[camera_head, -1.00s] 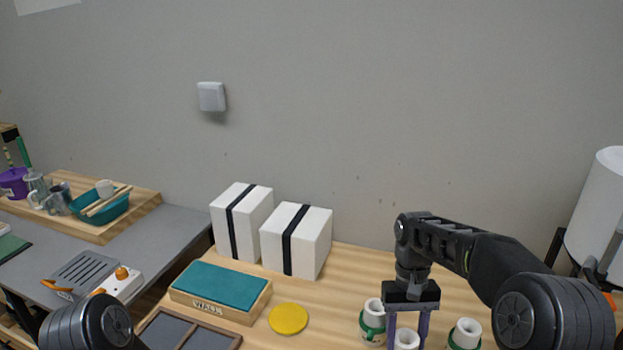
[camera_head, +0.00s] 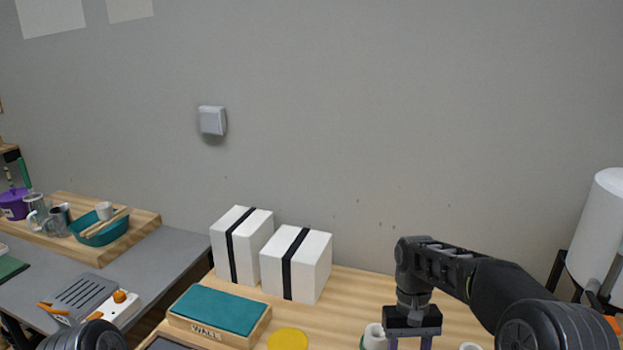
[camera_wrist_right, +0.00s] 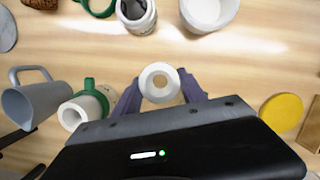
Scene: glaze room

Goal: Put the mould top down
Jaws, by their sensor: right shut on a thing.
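My right gripper (camera_head: 410,345) points down over the wooden table at the bottom edge of the head view. In the right wrist view its purple fingers (camera_wrist_right: 160,98) are shut on a white round piece (camera_wrist_right: 160,70) with a hole in its middle. I cannot tell whether this piece is the mould top, or whether it touches the table. Two white blocks with black straps, which look like moulds, stand at the back: a left one (camera_head: 222,245) and a right one (camera_head: 318,268). My left gripper is out of view.
A yellow disc (camera_head: 288,339) lies by a teal-topped wooden block (camera_head: 215,310). In the right wrist view, a white-rimmed green piece (camera_wrist_right: 85,108), a grey jug (camera_wrist_right: 35,102), a jar (camera_wrist_right: 135,18) and a white bowl (camera_wrist_right: 208,10) surround the gripper. Bare wood shows between them.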

